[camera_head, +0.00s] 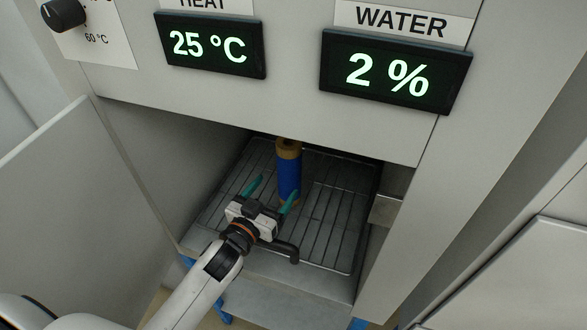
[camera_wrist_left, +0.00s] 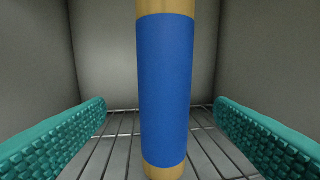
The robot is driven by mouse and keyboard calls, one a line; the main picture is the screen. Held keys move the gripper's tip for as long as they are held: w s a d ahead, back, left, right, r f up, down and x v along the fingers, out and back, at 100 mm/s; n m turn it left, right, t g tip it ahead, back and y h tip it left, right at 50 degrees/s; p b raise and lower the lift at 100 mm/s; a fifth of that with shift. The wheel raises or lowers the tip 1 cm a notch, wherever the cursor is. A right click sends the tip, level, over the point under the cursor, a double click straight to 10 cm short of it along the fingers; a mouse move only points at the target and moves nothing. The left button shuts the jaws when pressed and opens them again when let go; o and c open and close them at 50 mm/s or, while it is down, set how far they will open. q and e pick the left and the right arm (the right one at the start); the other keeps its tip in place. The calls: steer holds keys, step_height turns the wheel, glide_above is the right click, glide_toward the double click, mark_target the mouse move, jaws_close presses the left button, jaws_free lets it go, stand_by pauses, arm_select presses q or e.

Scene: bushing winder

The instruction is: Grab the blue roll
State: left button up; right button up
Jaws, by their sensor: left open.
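The blue roll (camera_head: 288,174) stands upright on the wire rack inside the oven-like chamber. It is a blue sleeve on a tan core that shows at both ends. My left gripper (camera_head: 270,191) is open just in front of the roll, with its teal fingers spread. In the left wrist view the roll (camera_wrist_left: 165,90) stands in the middle, between the two textured teal fingers and apart from both. The roll's top is cut off in that view. My right gripper is in neither view.
The wire rack (camera_head: 325,225) fills the chamber floor. Grey side walls stand close on both sides, and the front panel with displays reading 25 °C (camera_head: 209,45) and 2 % (camera_head: 390,73) hangs above the opening. An open door (camera_head: 70,190) is at the left.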

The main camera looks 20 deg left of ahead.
mark_target(281, 179)
arm_select(q)
steer(key=w, duration=0.3)
steer(key=shift+w+d+b, duration=0.1)
steer(key=shift+d+b, duration=0.15)
steer(key=shift+b, duration=0.1)
steer(key=w, duration=0.2)
steer(key=w+d+b, duration=0.1)
steer(key=w, duration=0.1)
steer(key=shift+w+d+r, duration=0.2)
steer(key=shift+w, duration=0.55)
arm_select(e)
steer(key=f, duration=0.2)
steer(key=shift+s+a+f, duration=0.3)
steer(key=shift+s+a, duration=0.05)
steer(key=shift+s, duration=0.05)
arm_select(q)
steer(key=shift+r, duration=0.1)
steer(key=shift+s, duration=0.1)
steer(key=c, duration=1.3)
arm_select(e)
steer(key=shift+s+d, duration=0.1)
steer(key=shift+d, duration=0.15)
